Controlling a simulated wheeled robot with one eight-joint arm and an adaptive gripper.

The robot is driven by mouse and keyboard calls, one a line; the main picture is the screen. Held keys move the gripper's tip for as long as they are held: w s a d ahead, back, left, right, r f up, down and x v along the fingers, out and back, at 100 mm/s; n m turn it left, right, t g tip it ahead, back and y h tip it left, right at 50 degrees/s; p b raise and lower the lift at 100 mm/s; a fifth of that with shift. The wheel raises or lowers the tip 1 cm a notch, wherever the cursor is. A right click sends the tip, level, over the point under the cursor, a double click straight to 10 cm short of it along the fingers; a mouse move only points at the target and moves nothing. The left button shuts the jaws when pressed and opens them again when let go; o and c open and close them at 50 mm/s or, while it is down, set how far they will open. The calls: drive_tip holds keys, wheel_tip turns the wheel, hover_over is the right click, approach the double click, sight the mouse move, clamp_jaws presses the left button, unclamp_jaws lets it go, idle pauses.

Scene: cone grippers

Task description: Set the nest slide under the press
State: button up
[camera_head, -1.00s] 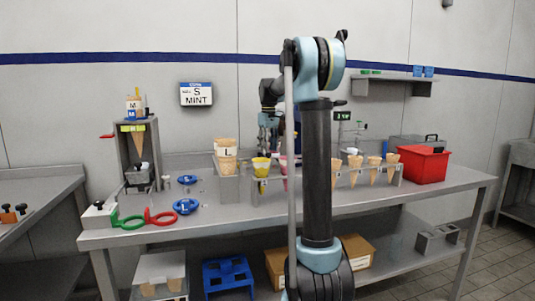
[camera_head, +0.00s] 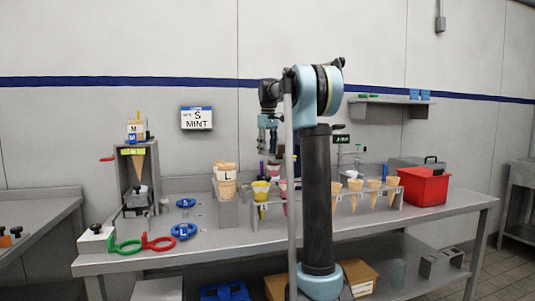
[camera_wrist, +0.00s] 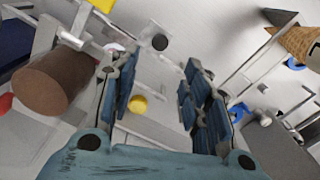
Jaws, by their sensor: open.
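The press (camera_head: 152,160) is an upright grey frame with a red lever at the table's left end. A cone (camera_head: 137,165) hangs point down in its upper part. A dark-topped block on the press base, which looks like the nest slide (camera_head: 137,198), sits low in the frame; its exact seating is too small to tell. My gripper (camera_head: 267,150) is open and empty, high above the table, well right of the press. In the wrist view its fingers (camera_wrist: 160,100) are apart, with a small yellow round thing seen beyond, between them.
Green and red ring handles (camera_head: 143,244) lie at the front left edge, beside a white block (camera_head: 95,238). Blue dishes (camera_head: 184,231) lie right of the press. A cone rack (camera_head: 255,218) and a red bin (camera_head: 424,187) stand farther right. A brown cylinder (camera_wrist: 40,83) shows in the wrist view.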

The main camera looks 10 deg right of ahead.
drive_tip(key=shift+a, duration=0.1)
drive_tip(key=c, duration=0.4)
drive_tip(key=s+a+f+n+h, duration=0.1)
drive_tip(key=a+n, duration=0.1)
drive_tip(key=n, duration=0.1)
drive_tip(key=s+a+f+n+t+h, duration=0.1)
drive_tip(key=s+a+n, duration=0.1)
drive_tip(key=n, duration=0.1)
drive_tip(key=s+a+f+n+h, duration=0.1)
drive_tip(key=a+n, duration=0.1)
drive_tip(key=n, duration=0.1)
drive_tip(key=shift+s+a+f+h, duration=0.15)
drive_tip(key=shift+s+a+h, duration=0.05)
drive_tip(key=shift+a+h, duration=0.1)
clamp_jaws()
drive_tip(key=s+a+f+n+t+h, duration=0.1)
drive_tip(key=s+a+n+t+h, duration=0.35)
drive_tip(key=n, duration=0.55)
drive_tip(key=w+d+f+y, duration=0.1)
drive_tip(key=w+d+f, duration=0.5)
drive_tip(key=d+f, duration=0.1)
drive_tip(key=shift+f+g+y, duration=0.35)
drive_tip(key=shift+f, duration=0.3)
